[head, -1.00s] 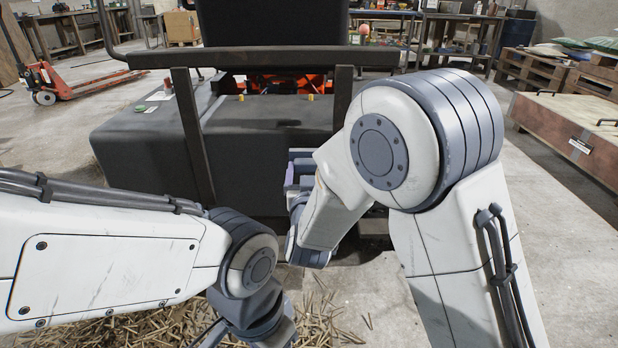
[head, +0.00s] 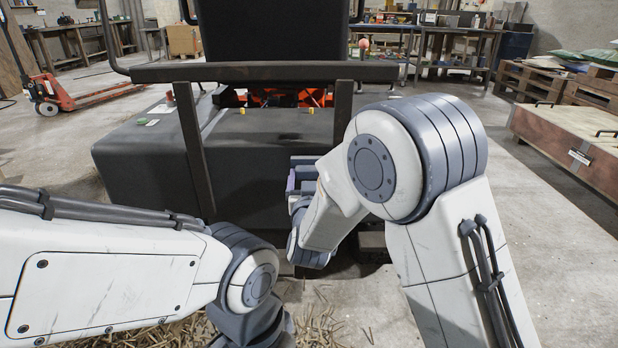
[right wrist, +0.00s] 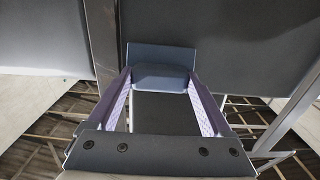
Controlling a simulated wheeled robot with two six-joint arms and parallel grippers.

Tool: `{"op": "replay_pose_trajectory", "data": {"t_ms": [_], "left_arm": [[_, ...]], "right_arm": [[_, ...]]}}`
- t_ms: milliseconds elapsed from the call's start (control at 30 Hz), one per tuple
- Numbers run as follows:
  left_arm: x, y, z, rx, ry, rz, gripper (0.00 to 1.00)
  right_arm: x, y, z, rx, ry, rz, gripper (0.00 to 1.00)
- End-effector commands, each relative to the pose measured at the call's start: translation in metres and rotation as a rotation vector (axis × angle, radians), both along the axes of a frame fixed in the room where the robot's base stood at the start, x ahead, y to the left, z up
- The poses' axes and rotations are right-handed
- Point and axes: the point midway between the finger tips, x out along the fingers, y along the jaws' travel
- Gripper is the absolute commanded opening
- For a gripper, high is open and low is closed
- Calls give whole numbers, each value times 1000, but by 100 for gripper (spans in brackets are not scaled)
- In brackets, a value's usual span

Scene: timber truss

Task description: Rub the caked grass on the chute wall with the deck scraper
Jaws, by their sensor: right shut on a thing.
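My right gripper (head: 303,180) is at the front of the dark machine (head: 245,185), mostly hidden behind my right arm in the head view. In the right wrist view its two purple-lined fingers (right wrist: 160,100) are shut on a blue-grey piece (right wrist: 160,78), which appears to be the deck scraper. A dark panel (right wrist: 220,55) lies behind it; I cannot tell whether they touch. I cannot make out the chute wall or the caked grass on it. My left arm comes in from the left, and its gripper is below the picture edge.
Loose grass clippings (head: 325,325) lie on the floor in front of the machine. Dark upright posts (head: 194,150) and a crossbar (head: 265,73) stand at its front. A red pallet truck (head: 85,98) is at left, a wooden crate (head: 575,140) at right. Concrete floor is clear at right.

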Motion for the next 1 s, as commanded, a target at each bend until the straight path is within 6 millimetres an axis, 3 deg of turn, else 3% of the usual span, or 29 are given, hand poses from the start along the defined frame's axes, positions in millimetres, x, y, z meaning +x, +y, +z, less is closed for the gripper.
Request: {"op": "replay_pose_trajectory", "data": {"t_ms": [1000], "left_arm": [[0,0,2,0,0,0,50]], "right_arm": [[17,2,1,0,-1,1,24]]}}
